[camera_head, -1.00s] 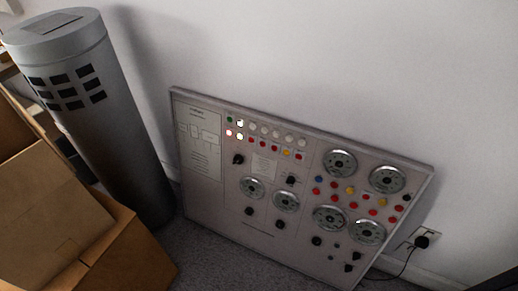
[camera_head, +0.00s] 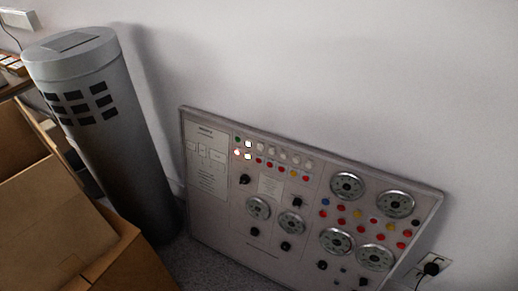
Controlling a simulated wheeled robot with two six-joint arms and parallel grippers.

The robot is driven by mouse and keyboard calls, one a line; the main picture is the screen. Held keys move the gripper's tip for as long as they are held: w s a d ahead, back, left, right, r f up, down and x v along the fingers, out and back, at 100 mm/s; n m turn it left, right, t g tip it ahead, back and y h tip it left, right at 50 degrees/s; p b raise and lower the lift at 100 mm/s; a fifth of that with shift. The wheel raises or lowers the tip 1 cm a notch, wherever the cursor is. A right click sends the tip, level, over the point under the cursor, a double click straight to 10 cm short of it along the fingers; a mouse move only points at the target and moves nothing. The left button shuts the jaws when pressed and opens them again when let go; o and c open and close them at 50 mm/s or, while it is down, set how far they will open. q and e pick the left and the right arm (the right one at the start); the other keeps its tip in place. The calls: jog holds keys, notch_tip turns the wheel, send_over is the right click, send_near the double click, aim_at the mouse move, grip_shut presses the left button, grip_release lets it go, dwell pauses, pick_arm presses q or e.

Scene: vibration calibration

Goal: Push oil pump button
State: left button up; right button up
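A grey control panel (camera_head: 222,221) leans against the wall at the lower middle and right. It carries rows of small coloured buttons (camera_head: 281,168), black knobs and several round dial gauges (camera_head: 347,185). Near its upper left, two white lamps (camera_head: 248,144) and a red one (camera_head: 237,153) are lit, with a green button (camera_head: 237,139) beside them. The labels are too small to read, so I cannot tell which button is for the oil pump. Neither of my grippers shows in the view.
A tall grey cylinder (camera_head: 134,150) with dark square vents stands left of the panel. Open cardboard boxes (camera_head: 40,225) fill the lower left. A wall socket with a black plug (camera_head: 431,268) is at the lower right. Carpet (camera_head: 198,262) shows below the panel.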

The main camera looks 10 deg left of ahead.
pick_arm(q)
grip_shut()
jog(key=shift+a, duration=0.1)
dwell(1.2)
